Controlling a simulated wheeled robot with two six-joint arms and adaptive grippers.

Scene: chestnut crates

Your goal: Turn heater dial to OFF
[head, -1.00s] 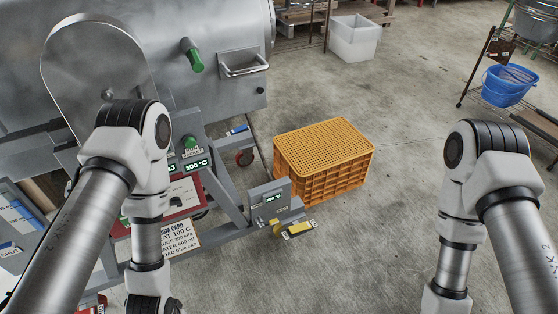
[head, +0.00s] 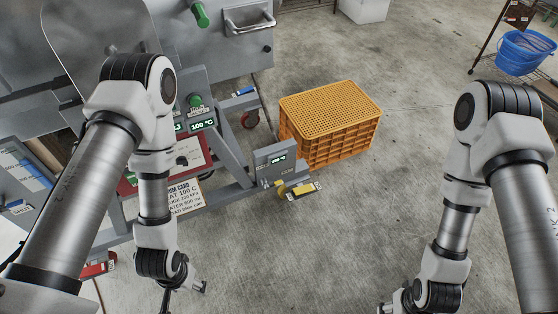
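A red-edged panel with a white face (head: 196,153) is on the machine's frame at left centre. A small dark knob (head: 181,161) on it looks like the heater dial; its marking is too small to read, and my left arm hides part of the panel. A green display (head: 203,124) above it reads 100 °C. My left gripper (head: 184,295) hangs at the bottom, below and apart from the panel; its dark fingers look spread and empty. My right gripper (head: 386,307) is at the bottom edge, mostly cut off, far from the panel.
The big steel drum machine (head: 215,50) fills the upper left. A small grey box with a display (head: 276,163) stands on the frame's right end. A card (head: 184,196) hangs below the panel. An orange crate (head: 335,148) sits right of the machine. The floor between my arms is clear.

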